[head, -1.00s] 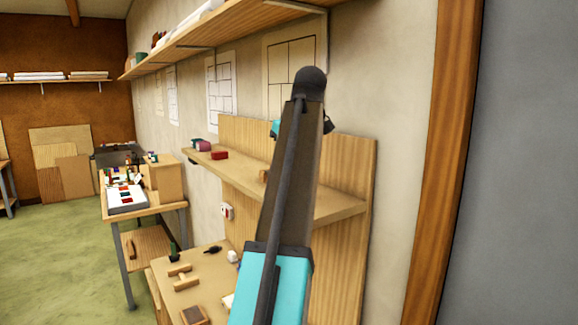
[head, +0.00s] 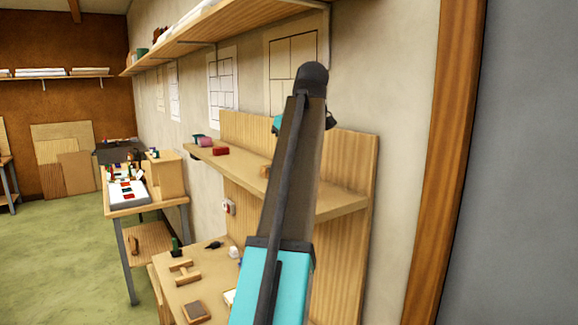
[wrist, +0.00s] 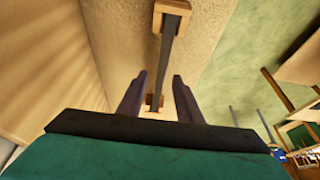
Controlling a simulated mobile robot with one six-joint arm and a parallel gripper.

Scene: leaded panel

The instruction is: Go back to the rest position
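My gripper (wrist: 160,78) shows in the wrist view as two dark fingers standing apart, with no object clearly held between them. Past the fingers runs a dark bar (wrist: 164,55) with a wooden block at each end, against a beige surface; it appears to lie beyond the fingertips. In the head view my raised arm fills the middle, in front of the wooden shelf and wall. There the gripper is mostly hidden behind the arm; only small dark and teal parts show on either side.
A wooden wall shelf (head: 338,202) with small blocks stands behind my arm. Below it is a bench (head: 212,285) with tools. A second table (head: 165,203) is farther left. A long shelf (head: 225,36) runs overhead. Green floor (head: 60,260) is clear at left; a wooden post (head: 446,160) is at right.

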